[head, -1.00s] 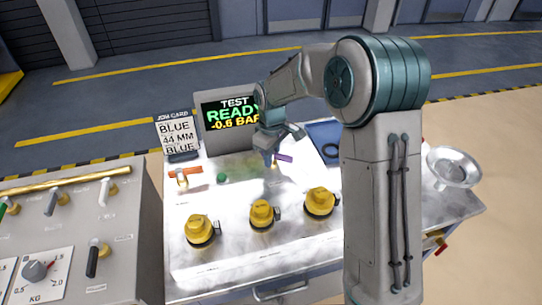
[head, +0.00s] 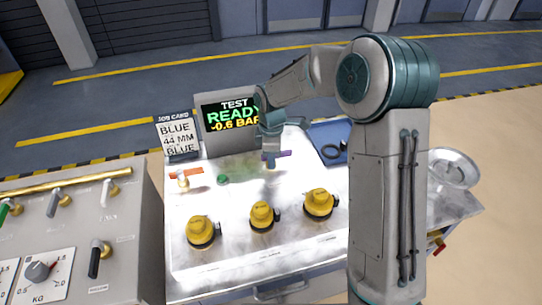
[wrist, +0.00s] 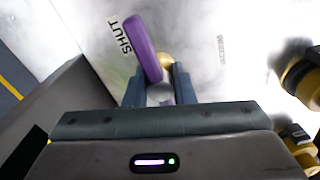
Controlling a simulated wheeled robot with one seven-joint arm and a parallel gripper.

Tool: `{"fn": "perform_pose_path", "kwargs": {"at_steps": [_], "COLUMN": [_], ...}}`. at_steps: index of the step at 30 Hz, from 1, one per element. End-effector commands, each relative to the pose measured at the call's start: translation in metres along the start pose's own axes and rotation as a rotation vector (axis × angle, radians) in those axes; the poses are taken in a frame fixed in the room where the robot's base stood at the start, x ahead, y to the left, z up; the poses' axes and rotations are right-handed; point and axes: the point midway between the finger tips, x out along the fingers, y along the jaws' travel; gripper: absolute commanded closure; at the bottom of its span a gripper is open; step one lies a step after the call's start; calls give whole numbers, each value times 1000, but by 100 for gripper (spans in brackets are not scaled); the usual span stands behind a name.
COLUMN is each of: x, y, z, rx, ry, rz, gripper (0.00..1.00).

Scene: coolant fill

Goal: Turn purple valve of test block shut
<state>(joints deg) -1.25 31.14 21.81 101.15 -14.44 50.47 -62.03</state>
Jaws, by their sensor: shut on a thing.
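The purple valve handle (head: 281,154) is at the back of the white test block (head: 232,260), right of a green button. In the wrist view the purple handle (wrist: 146,45) runs between the fingers of my gripper (wrist: 159,88), which is shut on it. Its far end lies just beside the printed word SHUT (wrist: 120,36). In the head view my gripper (head: 270,157) comes down on the handle from above, and its fingertips partly cover it. The valve's brass stem shows beside the handle in the wrist view.
An orange-handled valve (head: 187,173) and the green button (head: 223,179) are to the left. Several yellow caps (head: 261,215) stand in front. The display (head: 232,115) behind reads TEST READY -0.6 BAR. A blue tray (head: 328,138) is at right.

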Motion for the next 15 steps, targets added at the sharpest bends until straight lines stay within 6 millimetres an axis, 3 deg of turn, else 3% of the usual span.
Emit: {"fn": "perform_pose_path", "kwargs": {"at_steps": [13, 14, 15], "x": [-2, -2, -2], "y": [1, 1, 1], "z": [-2, -2, -2], "rx": [-10, -10, -10], "ry": [2, 2, 2], "rz": [4, 4, 4], "gripper": [100, 69, 58]}}
